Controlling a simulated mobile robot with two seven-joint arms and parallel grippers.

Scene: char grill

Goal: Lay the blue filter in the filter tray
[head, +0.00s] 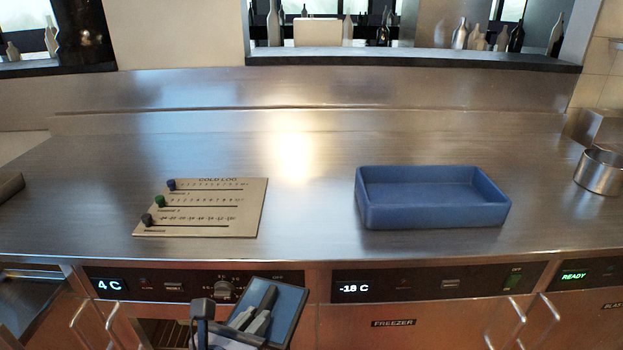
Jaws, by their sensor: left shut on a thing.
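A blue filter (289,312), a flat panel with a dark rim, is at the bottom of the head view, in front of the counter's front panel and below the counter top. My left gripper (256,312) is shut on it; the fingers cover part of its face, and its lower part is cut off by the picture edge. A blue rectangular tray (432,216), open at the top, sits on the counter right of centre. Its visible inside looks empty. The filter is apart from the tray, to its lower left. My right gripper is not in view.
A cold log board (215,222) with coloured knobs lies left on the steel counter (310,205). A metal ring or cup (600,172) stands at the far right. The counter between board and tray is clear. Control panels and door handles (516,310) line the front.

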